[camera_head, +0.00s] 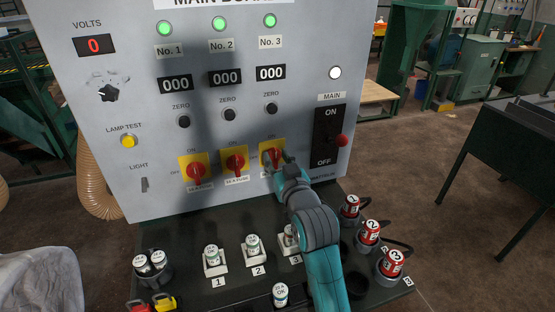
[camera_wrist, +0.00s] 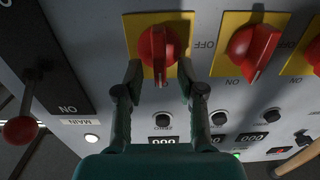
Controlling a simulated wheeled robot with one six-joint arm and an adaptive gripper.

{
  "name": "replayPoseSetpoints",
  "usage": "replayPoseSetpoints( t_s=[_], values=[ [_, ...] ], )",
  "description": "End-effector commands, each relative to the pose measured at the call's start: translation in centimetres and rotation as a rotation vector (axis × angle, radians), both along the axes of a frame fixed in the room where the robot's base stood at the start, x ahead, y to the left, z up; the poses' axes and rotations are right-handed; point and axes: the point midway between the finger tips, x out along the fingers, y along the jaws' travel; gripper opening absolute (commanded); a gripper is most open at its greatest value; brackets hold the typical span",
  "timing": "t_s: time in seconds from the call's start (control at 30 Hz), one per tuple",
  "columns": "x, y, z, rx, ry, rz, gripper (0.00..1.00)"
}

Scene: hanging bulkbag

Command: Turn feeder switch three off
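Feeder switch three is a red rotary knob (camera_head: 271,153) on a yellow plate, the rightmost of three on the panel. In the wrist view, which is upside down, its red knob (camera_wrist: 158,46) points down the picture, away from the sideways OFF label. My gripper (camera_wrist: 160,75) is open, with one finger on each side of the knob's lower end. I cannot tell whether the fingers touch it. In the head view my gripper (camera_head: 276,160) partly covers the switch. The green No. 3 lamp (camera_head: 270,20) is lit.
Feeder switch two (camera_head: 235,161) and feeder switch one (camera_head: 195,170) sit to the left. The main lever with a red ball (camera_head: 341,140) is close on the right. A dark shelf (camera_head: 230,279) below carries labelled canisters and red numbered cans (camera_head: 391,262).

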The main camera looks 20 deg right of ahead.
Motion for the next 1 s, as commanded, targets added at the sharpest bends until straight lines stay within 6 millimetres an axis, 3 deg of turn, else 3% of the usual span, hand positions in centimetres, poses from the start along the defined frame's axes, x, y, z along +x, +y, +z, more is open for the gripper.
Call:
replayPoseSetpoints(
  t_s=[0.17,0.33,0.73,1.0],
  values=[
    [0.0,0.0,0.0,0.0,0.0,0.0,0.39],
    [-0.02,0.0,0.0,0.0,0.0,0.0,0.01],
    [-0.03,0.05,0.0,-0.026,0.0,0.0,0.0],
    [-0.04,0.31,-0.03,-0.168,0.0,0.001,0.0]
  ],
)
